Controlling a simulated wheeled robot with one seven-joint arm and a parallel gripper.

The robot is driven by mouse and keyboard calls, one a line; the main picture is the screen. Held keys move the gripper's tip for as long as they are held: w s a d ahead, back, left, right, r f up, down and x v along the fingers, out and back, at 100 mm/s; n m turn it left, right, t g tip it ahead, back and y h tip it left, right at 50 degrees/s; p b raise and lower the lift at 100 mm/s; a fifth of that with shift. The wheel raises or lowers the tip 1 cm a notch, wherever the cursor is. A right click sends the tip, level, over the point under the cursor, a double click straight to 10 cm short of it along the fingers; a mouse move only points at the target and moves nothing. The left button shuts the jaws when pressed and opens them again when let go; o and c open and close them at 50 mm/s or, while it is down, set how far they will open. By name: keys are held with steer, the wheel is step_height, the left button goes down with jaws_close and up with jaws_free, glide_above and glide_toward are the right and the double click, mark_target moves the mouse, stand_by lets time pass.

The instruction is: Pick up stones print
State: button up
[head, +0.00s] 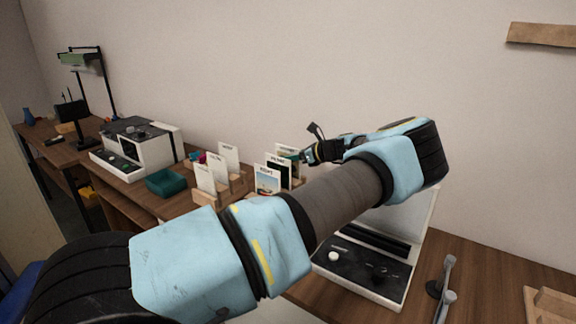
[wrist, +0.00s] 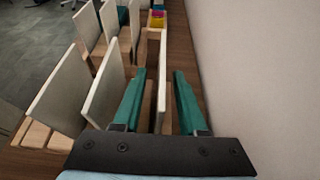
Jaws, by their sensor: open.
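Several card prints stand upright in wooden holders on the table. In the head view, one front print (head: 268,179) has a heading that seems to read EGYPT, and a darker one stands just behind it. I cannot tell which is the stones print. My gripper (wrist: 160,74) is open, with its two green fingers reaching forward along the row. In the wrist view a thin print (wrist: 162,84) stands edge-on between the fingers; I cannot tell if they touch it. Another print (wrist: 105,86) stands just left of the left finger. The print faces are hidden from the wrist view.
A second group of prints (head: 217,168) stands to the left, near a teal box (head: 165,181) and a white machine (head: 136,148). Another white device (head: 365,268) sits at right below my arm. The wall is close on the gripper's right in the wrist view.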

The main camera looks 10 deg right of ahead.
jaws_close()
steer(key=shift+r, duration=0.1)
stand_by(0.7)
